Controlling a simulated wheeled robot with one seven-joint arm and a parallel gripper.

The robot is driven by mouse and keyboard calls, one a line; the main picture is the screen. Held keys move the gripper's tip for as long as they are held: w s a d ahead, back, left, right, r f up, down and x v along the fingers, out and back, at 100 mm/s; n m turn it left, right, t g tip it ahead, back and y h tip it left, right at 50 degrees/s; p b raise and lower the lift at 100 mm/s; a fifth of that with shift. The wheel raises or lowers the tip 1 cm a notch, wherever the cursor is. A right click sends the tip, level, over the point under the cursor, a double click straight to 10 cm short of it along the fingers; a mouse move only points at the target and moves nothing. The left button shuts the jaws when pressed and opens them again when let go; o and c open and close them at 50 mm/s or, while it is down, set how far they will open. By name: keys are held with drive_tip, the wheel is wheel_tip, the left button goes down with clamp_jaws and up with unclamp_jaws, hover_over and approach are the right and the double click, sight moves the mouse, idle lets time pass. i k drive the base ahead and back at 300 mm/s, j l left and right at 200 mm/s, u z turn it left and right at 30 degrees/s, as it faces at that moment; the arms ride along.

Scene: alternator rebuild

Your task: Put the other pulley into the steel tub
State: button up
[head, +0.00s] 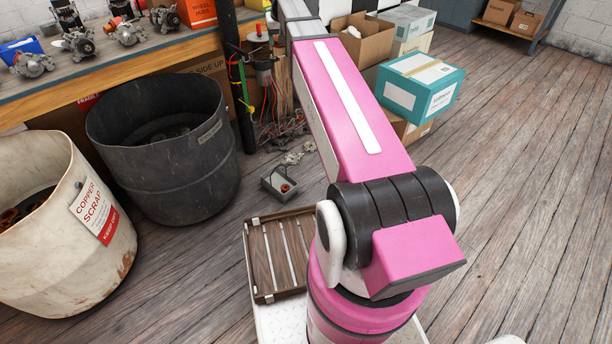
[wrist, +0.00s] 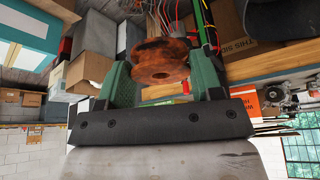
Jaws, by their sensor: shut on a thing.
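In the wrist view my gripper (wrist: 163,80) is shut on a rusty brown pulley (wrist: 158,65), held between its two green fingers. The pulley is a round disc with a hole in its middle. In the head view my arm reaches away to the top edge, and I cannot make out the gripper or pulley there. A dark grey tub (head: 170,180) stands on the floor left of my arm, with dark round pieces inside. Its label is too small to read. Beside it is a cream tub (head: 60,250) marked COPPER SCRAP, with brown pieces inside.
A wooden bench (head: 100,68) with several alternators stands behind the tubs. A black post (head: 242,105) and loose wires are right of the dark tub. A small grey box (head: 280,187) and a slatted tray (head: 262,262) sit nearer me. Boxes (head: 420,85) stand behind my arm; floor at right is clear.

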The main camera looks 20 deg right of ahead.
sight(274, 181)
drive_tip(key=i+j+z, duration=0.1)
drive_tip(key=j+z, duration=0.15)
drive_tip(key=z, duration=0.15)
drive_tip(key=j+z, duration=0.25)
drive_tip(key=z, duration=0.15)
drive_tip(key=j+z, duration=0.55)
drive_tip(key=z, duration=0.25)
drive_tip(key=k+j+z, duration=0.1)
drive_tip(key=j+z, duration=0.2)
drive_tip(key=j, duration=0.25)
